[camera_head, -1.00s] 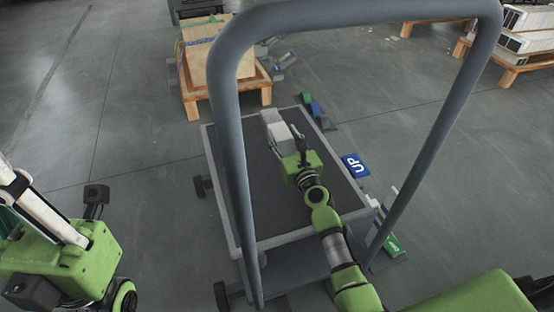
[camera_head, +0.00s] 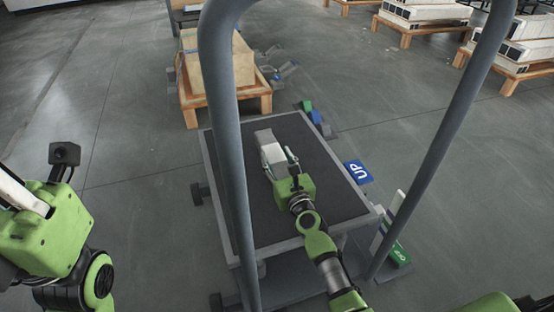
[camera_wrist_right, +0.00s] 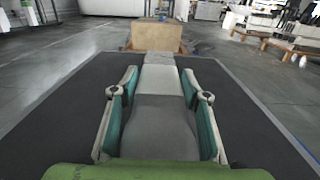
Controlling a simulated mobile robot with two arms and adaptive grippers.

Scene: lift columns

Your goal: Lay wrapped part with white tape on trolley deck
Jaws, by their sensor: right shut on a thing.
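My right gripper (camera_head: 279,165) is shut on a long grey wrapped part (camera_head: 268,143), with one finger along each side. In the right wrist view the part (camera_wrist_right: 160,110) runs straight ahead between the teal-padded fingers, with a paler section toward its far end. White tape is not clearly distinguishable. The part is low over the dark trolley deck (camera_head: 325,170), within its pale rim. I cannot tell whether its underside touches the deck. My left arm is at the left edge; its gripper (camera_head: 22,195) shows only partly, away from the trolley.
The trolley's tall grey handle (camera_head: 228,130) frames my right arm. A pallet (camera_head: 262,98) with a large tan box (camera_head: 243,65) stands beyond the deck. The deck right of the part is bare.

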